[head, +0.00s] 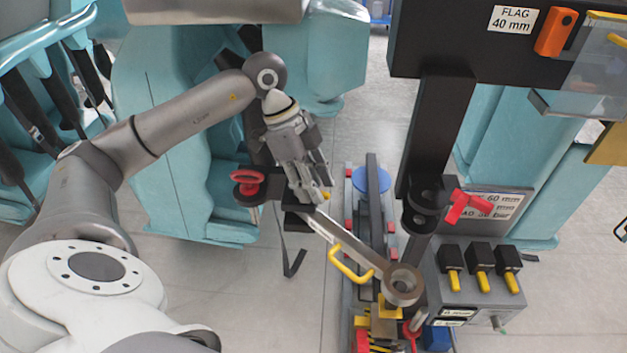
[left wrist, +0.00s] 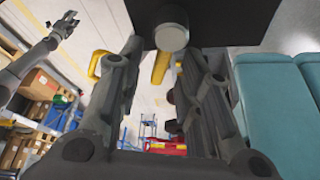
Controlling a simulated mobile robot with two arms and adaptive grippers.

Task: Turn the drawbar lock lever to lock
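My left gripper (head: 314,196) is over the rear end of the grey drawbar (head: 330,232). In the left wrist view the fingers of my left gripper (left wrist: 163,125) stand apart. A short yellow lever (left wrist: 160,68), seemingly the lock lever, shows between them beside a grey round knob (left wrist: 171,37); contact cannot be told. In the head view only a bit of yellow (head: 327,195) shows at the fingertips. The drawbar carries a yellow handle (head: 350,265) and ends in a ring (head: 404,285). My right gripper (left wrist: 63,23) appears small and open in the left wrist view.
A red hand knob (head: 247,182) is left of the left gripper. A black post (head: 440,130) with a red lever (head: 470,206) stands to the right. A grey box with several yellow-tipped switches (head: 482,265) is at lower right. Teal seats surround the arm.

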